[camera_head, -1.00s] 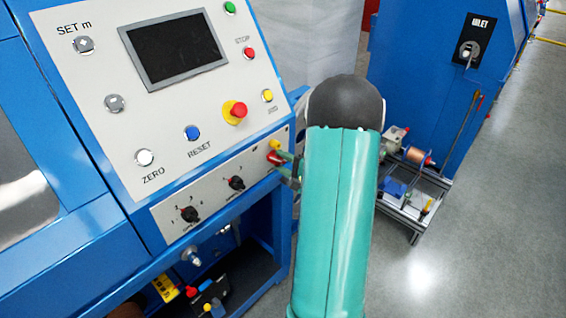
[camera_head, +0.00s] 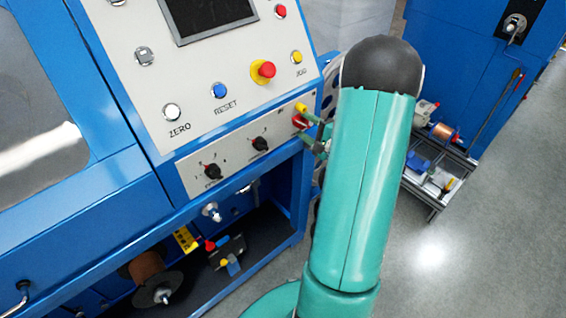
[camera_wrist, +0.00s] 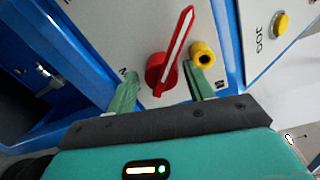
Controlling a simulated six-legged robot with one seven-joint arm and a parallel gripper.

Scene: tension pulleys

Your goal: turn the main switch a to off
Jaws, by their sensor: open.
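The main switch is a red rotary knob (camera_wrist: 160,74) with a long pointer handle and a white line along it. In the wrist view it stands on the grey panel, its handle pointing up and slightly right. My gripper (camera_wrist: 161,72) is open, with one green finger on each side of the knob. Whether either finger touches it I cannot tell.
A yellow socket-like knob (camera_wrist: 202,54) sits close beside the right finger. The panel also holds a red-and-yellow stop button (camera_head: 263,71), black selector knobs (camera_head: 260,144) and push buttons. A wheeled cart (camera_head: 431,186) stands right of my arm. Grey floor there is open.

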